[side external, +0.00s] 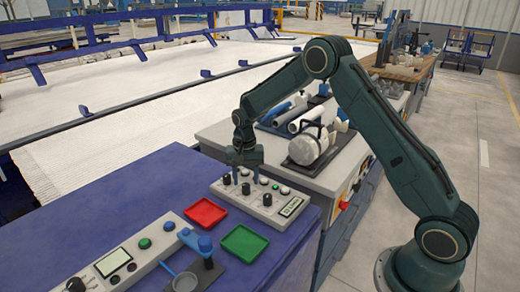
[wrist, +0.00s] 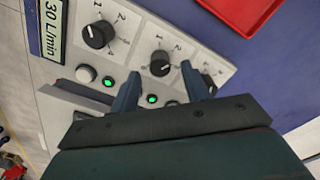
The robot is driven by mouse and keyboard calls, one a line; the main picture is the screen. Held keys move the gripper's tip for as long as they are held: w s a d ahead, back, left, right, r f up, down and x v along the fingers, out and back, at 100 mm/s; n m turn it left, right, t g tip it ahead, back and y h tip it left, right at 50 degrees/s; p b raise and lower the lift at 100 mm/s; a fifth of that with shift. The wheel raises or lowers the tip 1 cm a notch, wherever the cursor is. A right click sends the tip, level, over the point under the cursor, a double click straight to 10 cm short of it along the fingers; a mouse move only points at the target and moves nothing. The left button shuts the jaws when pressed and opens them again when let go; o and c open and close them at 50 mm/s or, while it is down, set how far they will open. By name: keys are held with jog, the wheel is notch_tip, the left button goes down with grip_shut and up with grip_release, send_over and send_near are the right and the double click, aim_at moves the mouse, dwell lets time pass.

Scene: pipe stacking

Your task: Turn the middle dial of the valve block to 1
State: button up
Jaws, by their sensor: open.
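The valve block (side external: 275,208) is a pale grey panel on the blue bench with three black dials. Its middle dial (wrist: 160,63) shows in the wrist view with a 1 and a 2 printed beside it; the exact setting of its pale pointer mark is too small to tell. My gripper (wrist: 160,72) is open and empty, one finger on each side of the middle dial. In the side view my gripper (side external: 246,177) points down over the block and partly hides that dial. Whether the fingers touch it, I cannot tell.
Another dial (wrist: 99,34) and a "30 L/min" display (wrist: 51,28) lie to the left in the wrist view; the third dial (wrist: 208,83) is partly behind a finger. A red tray (side external: 205,213) and green tray (side external: 245,243) sit near the block.

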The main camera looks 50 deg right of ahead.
aim_at(246, 189)
jog(key=shift+f, duration=1.35)
jog(key=c, duration=1)
jog(key=shift+n, duration=0.4)
jog(key=n, duration=1.1)
